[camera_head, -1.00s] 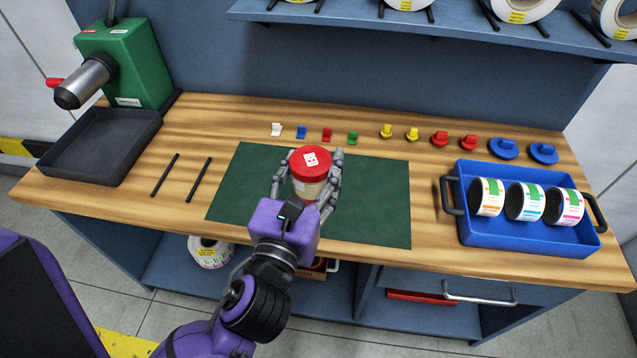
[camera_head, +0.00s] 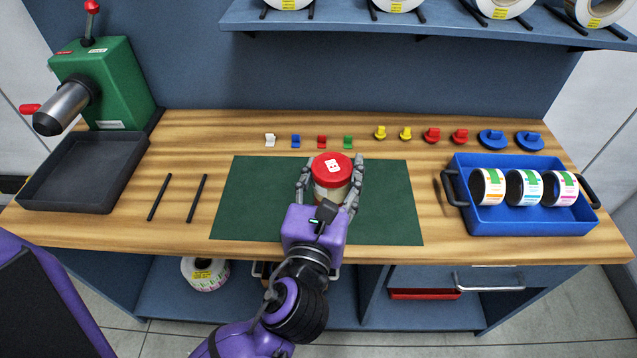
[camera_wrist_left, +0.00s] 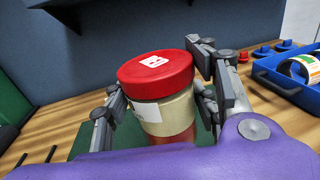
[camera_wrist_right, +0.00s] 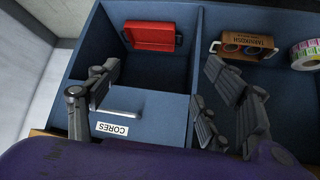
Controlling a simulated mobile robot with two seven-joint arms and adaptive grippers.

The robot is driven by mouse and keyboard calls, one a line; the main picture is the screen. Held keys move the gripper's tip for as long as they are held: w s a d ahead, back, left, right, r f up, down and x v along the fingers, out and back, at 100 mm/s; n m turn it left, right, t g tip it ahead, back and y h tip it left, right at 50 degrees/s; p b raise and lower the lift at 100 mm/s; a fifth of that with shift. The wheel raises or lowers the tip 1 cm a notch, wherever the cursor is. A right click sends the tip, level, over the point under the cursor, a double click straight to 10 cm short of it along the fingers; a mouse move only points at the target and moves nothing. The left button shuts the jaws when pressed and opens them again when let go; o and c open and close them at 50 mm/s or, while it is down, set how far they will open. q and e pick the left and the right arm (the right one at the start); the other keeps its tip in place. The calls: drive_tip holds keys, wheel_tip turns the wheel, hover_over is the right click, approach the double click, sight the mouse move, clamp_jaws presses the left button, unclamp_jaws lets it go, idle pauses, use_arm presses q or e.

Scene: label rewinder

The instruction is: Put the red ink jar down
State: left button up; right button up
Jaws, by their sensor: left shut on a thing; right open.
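The red ink jar (camera_head: 331,176) has a red lid with a white label and a pale body with red lower down. It is upright over the green mat (camera_head: 390,205). My left gripper (camera_head: 331,178) is shut on it, with a finger on each side. In the left wrist view the jar (camera_wrist_left: 157,85) sits between the fingers, its base hidden, so I cannot tell whether it touches the mat. My right gripper (camera_wrist_right: 160,95) is open and empty in the right wrist view, in front of the bench's lower compartments.
A blue tray (camera_head: 520,222) with label rolls stands at right. A green machine (camera_head: 105,85) and black tray (camera_head: 80,175) stand at left, beside two black rods (camera_head: 197,198). Small coloured parts line the back. Below are a drawer marked CORES (camera_wrist_right: 135,118) and a red box (camera_wrist_right: 150,36).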

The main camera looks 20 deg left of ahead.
use_arm(q)
drive_tip(key=w+a+f+b, duration=0.1)
drive_tip(key=w+a+f, duration=0.1)
drive_tip(key=w+f, duration=0.1)
drive_tip(key=w+a+f+b, duration=0.1)
drive_tip(key=w+a+f, duration=0.1)
drive_tip(key=f, duration=0.3)
drive_tip(key=w+a+f+b, duration=0.1)
drive_tip(key=w+a+f, duration=0.1)
drive_tip(key=w+f, duration=0.2)
drive_tip(key=shift+w, duration=0.5)
drive_tip(key=shift+r, duration=0.15)
use_arm(e)
drive_tip(key=f, duration=0.1)
drive_tip(key=s+f, duration=0.1)
drive_tip(key=f, duration=0.1)
drive_tip(key=shift+f+g, duration=0.2)
drive_tip(key=shift+g, duration=0.1)
use_arm(q)
drive_tip(key=o, duration=1.2)
drive_tip(key=shift+f, duration=0.35)
drive_tip(key=o, duration=0.5)
drive_tip(key=shift+r, duration=0.1)
drive_tip(key=shift+c, duration=0.2)
use_arm(e)
drive_tip(key=shift+s+f, duration=0.15)
drive_tip(key=shift+s, duration=0.1)
